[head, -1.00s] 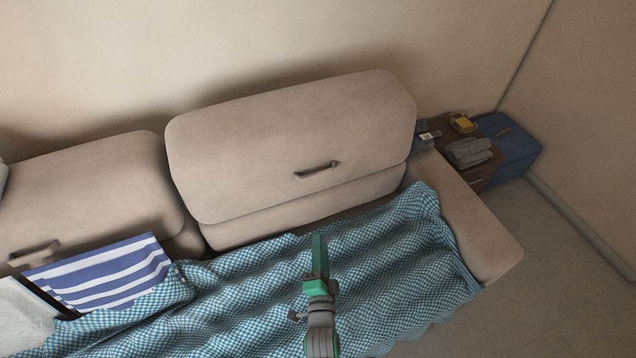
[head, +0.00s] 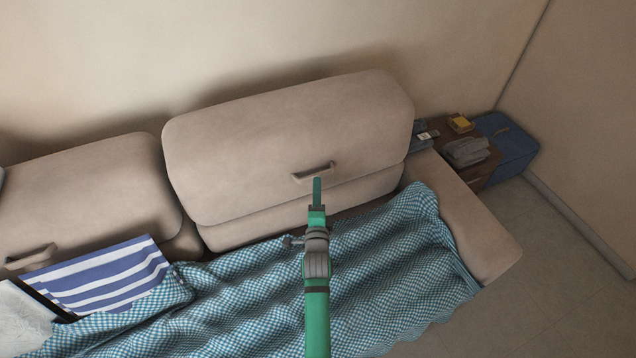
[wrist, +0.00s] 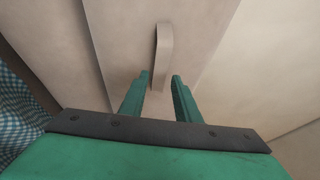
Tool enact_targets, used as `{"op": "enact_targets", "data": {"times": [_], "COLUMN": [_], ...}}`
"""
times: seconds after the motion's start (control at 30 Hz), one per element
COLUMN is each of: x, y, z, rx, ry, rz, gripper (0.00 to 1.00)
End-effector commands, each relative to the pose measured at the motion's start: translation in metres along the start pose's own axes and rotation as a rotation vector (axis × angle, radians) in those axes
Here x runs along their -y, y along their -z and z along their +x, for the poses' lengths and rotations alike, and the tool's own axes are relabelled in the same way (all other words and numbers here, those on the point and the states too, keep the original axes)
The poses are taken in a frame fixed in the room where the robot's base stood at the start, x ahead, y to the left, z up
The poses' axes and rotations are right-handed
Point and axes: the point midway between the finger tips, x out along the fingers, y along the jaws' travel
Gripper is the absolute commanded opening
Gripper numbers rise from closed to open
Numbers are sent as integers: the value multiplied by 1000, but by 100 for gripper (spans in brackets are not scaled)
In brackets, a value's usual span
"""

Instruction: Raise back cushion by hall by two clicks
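The right back cushion (head: 270,140) of the sofa is a large beige pad, standing higher than the left back cushion (head: 80,195), with a gap line above its lower section. A handle (head: 314,171) is on its front. My gripper (head: 317,183) is just below and in front of this handle in the head view. In the wrist view the handle (wrist: 163,55) stands ahead of my gripper (wrist: 159,80), its near end between the two green fingertips. The fingers are apart and do not visibly touch it. Which cushion is by the hall cannot be told.
A blue checked blanket (head: 390,260) covers the seat. A striped blue and white cloth (head: 105,280) lies at the left. The beige armrest (head: 465,215) is at the right, with a small cabinet (head: 482,172) and blue box (head: 508,145) beyond it.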

Motion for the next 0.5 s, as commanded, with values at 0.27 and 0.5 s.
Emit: {"op": "enact_targets", "data": {"times": [0.27,0.5], "x": [0,0], "y": [0,4], "z": [29,33], "rx": [0,-5], "ry": [1,-1], "rz": [1,-1], "gripper": [29,29]}}
